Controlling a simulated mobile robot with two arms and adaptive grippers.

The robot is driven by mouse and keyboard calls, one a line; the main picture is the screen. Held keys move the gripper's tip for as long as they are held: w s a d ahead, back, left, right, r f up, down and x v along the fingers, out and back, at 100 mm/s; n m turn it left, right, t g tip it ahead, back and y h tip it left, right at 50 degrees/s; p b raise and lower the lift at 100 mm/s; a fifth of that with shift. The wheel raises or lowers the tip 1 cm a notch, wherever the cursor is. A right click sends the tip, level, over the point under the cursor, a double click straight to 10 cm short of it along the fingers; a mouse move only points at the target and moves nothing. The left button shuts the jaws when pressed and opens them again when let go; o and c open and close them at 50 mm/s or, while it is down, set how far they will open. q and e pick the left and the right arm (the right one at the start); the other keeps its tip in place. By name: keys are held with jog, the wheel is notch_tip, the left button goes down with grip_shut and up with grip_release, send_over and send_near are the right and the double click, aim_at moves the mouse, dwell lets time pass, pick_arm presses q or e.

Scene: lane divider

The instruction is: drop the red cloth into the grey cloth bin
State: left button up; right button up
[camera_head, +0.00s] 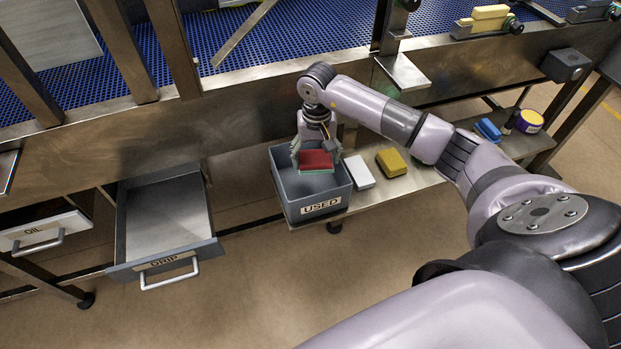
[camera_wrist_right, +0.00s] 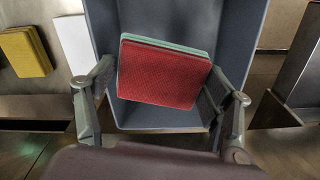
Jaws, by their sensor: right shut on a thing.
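The red cloth (camera_head: 316,161) is a flat, folded pad with a pale green layer along one edge. My right gripper (camera_head: 315,154) is shut on it and holds it over the open top of the grey cloth bin (camera_head: 301,205), labelled USED. In the right wrist view the red cloth (camera_wrist_right: 165,75) sits between the two fingers, with the bin's grey wall (camera_wrist_right: 241,40) around and behind it. I cannot tell exactly how far the cloth is above the bin floor. My left gripper is not in view.
A white block (camera_head: 358,172) and a yellow block (camera_head: 391,162) lie on the low shelf right of the bin. Blue pads (camera_head: 487,129) and a round tin (camera_head: 529,121) are farther right. The metal bench edge (camera_head: 240,110) runs behind.

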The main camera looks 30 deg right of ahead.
jog(key=o, duration=1.1)
notch_tip(320, 180, up, 12)
dwell(0.4)
